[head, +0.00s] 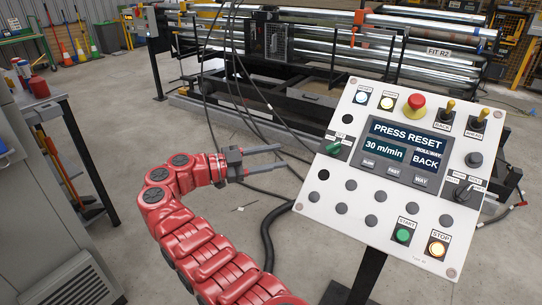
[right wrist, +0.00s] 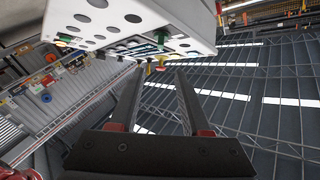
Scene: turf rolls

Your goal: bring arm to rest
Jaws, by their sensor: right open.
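My right arm (head: 205,245), red and jointed, reaches up from the bottom of the head view. Its right gripper (head: 283,157) is open and empty, with two thin dark fingers pointing right toward the control panel (head: 320,205). In the picture the fingertips lie left of the panel's edge; I see no contact. In the right wrist view the open fingers (right wrist: 160,70) stand apart with nothing between them. The panel screen (head: 408,148) reads "PRESS RESET", "30 m/min" and "BACK". My left gripper is not in view.
A steel roller machine (head: 360,50) spans the back. Black cables (head: 212,115) hang down and run over the floor near the gripper. A grey cabinet (head: 50,215) and a side table (head: 62,97) stand at left. Bare floor (head: 135,90) lies between table and machine.

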